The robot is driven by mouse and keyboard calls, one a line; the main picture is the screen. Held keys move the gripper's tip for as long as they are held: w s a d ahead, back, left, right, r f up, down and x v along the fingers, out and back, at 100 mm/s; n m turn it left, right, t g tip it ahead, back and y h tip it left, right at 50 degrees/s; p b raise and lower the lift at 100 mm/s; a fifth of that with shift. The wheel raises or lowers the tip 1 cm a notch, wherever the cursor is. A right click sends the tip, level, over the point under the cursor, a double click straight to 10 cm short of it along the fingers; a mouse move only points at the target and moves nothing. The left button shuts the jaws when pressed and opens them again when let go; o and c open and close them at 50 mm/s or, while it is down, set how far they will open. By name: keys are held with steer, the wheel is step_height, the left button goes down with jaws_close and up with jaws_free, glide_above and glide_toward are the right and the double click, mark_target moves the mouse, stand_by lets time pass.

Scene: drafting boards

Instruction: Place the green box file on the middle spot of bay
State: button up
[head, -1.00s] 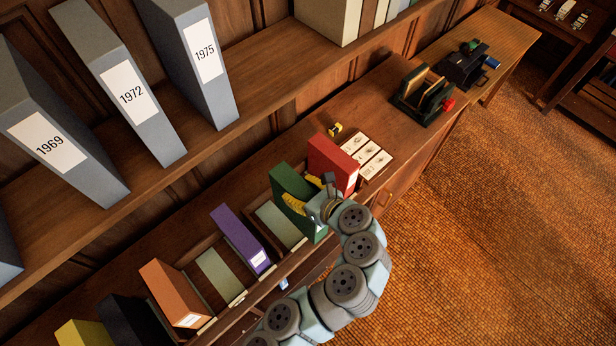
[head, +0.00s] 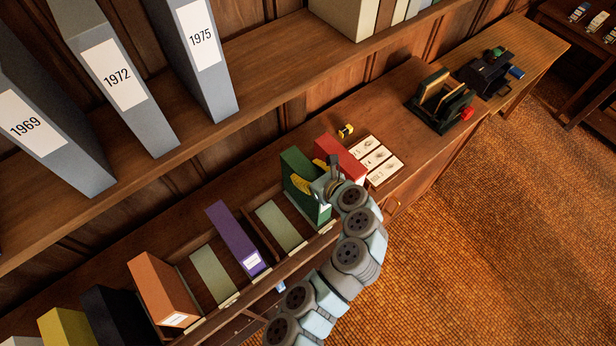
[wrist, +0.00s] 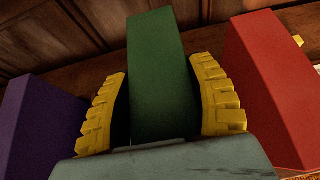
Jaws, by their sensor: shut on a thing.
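The green box file (head: 303,177) stands upright in my gripper (head: 318,173), at the right end of the row in the head view. In the wrist view the green box file (wrist: 158,75) fills the space between the two yellow fingers of my gripper (wrist: 161,70), which are shut on its sides. The bay is a wooden rack with grey-green pads; one bare pad (head: 280,226) lies between the purple file and the green one, another (head: 212,274) between the orange and purple files. Whether the green file's base touches the rack is hidden.
A purple file (head: 237,238) and an orange file (head: 163,288) stand in the rack. A red file (head: 340,157) is just right of the green one. Black and yellow files stand at lower left. A shelf with grey binders (head: 125,85) overhangs behind.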

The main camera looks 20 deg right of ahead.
steer(key=shift+w+d+f+b, duration=0.15)
steer(key=shift+w+f+b, duration=0.15)
steer(key=shift+f+b, duration=0.15)
step_height(320, 180, down, 3)
steer(key=shift+s+r+b, duration=0.1)
steer(key=shift+r+b, duration=0.1)
steer(key=shift+b, duration=0.85)
steer(key=shift+r, duration=0.1)
steer(key=o, duration=1.2)
